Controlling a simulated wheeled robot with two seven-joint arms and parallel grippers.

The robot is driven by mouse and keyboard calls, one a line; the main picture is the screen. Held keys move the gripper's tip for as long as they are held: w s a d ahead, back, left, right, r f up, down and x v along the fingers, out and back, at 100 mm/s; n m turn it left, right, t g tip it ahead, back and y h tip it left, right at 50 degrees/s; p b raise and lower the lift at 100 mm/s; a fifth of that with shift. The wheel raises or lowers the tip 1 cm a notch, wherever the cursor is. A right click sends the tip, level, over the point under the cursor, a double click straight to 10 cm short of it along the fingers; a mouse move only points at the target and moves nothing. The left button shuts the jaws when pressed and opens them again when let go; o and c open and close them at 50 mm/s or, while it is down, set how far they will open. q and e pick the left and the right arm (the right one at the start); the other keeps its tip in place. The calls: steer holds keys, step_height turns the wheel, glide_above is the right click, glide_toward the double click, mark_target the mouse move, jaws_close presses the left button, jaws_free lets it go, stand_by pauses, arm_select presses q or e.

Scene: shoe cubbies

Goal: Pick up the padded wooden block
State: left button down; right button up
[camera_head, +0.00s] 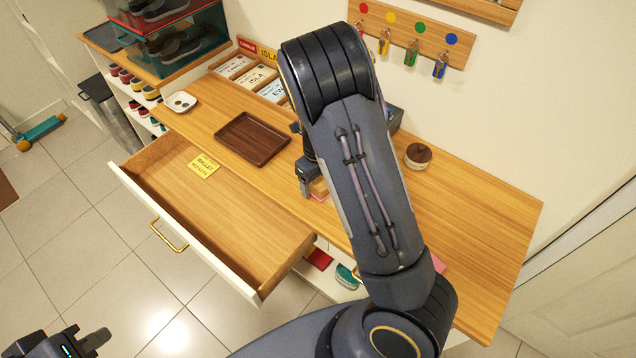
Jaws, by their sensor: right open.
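My right arm reaches across the middle of the wooden counter, and its gripper (306,188) points down over the counter, right of the brown tray. Much of that gripper is hidden behind my own arm; it is open. A small pinkish-tan piece (319,188) shows right beside its fingertips, mostly covered; it may be the padded wooden block, but I cannot tell for sure. I cannot see whether the fingers touch it. My left gripper (92,343) is low at the bottom left, over the floor and away from the counter; its jaw opening is unclear.
An open, pulled-out drawer (285,262) holds a yellow note (203,166). The brown tray (252,138) is empty. A round pale thing with a brown top (418,156) stands right of my arm. Keys hang on a wall rack (412,30). The counter's right end is clear.

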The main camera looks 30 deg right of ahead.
steer(key=shift+c, duration=0.3)
steer(key=c, duration=1)
steer(key=shift+c, duration=0.2)
steer(key=shift+r, duration=0.15)
